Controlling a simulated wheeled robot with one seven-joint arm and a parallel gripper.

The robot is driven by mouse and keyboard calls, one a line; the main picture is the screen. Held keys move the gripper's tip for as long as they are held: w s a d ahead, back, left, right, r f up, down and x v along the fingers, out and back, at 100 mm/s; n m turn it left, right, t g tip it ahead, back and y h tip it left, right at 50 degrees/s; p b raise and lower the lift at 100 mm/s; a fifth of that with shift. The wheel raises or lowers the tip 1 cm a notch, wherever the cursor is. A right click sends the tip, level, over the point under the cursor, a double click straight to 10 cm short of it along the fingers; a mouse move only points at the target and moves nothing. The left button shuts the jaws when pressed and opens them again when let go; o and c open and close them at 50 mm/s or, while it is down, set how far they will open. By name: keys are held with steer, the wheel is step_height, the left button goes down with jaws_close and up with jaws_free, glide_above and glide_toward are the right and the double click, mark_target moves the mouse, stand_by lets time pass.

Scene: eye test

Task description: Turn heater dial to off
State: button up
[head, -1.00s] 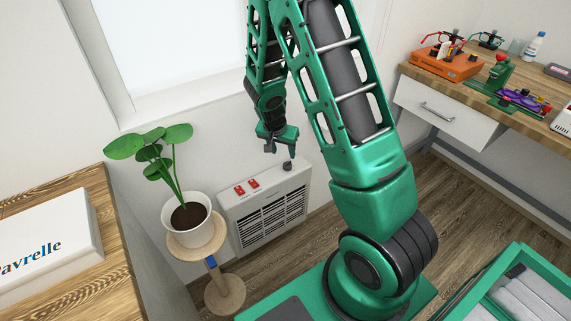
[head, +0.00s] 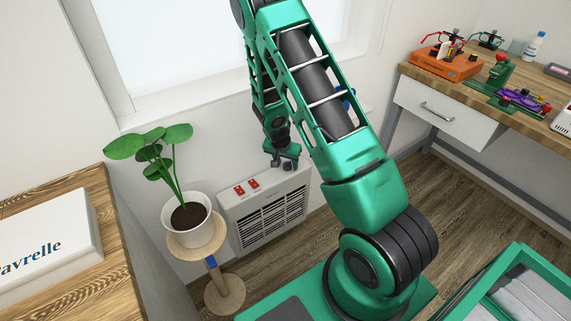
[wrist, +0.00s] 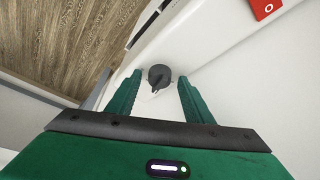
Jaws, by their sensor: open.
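The heater (head: 265,212) is a white box with a slatted grille, low against the wall. Its dark round dial (wrist: 159,77) sits on the top panel in the wrist view; in the head view my gripper hides it. My gripper (head: 284,164) is over the right end of the heater's top. In the wrist view my gripper (wrist: 160,83) is open, with one green finger on each side of the dial. There is a gap between each finger and the dial. I cannot tell how far the fingertips are above the panel.
A potted plant (head: 188,217) on a wooden stand is close left of the heater. A workbench (head: 478,88) stands at the right.

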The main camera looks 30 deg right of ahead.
steer(key=shift+c, duration=0.6)
steer(key=c, duration=0.9)
steer(key=shift+n, duration=0.3)
steer(key=n+t+y, duration=0.1)
steer(key=n, duration=0.2)
steer(key=shift+d, duration=0.1)
steer(key=n, duration=0.2)
steer(key=n+y, duration=0.1)
steer(key=n, duration=0.1)
steer(key=shift+d+t+y, duration=0.15)
steer(key=shift+t+y, duration=0.15)
steer(key=shift+t, duration=0.1)
steer(key=n+y, duration=0.1)
steer(key=n, duration=0.3)
steer(key=shift+d, duration=0.1)
steer(key=shift+d+n+y, duration=0.1)
steer(key=shift+n+y, duration=0.9)
steer(key=shift+n, duration=1)
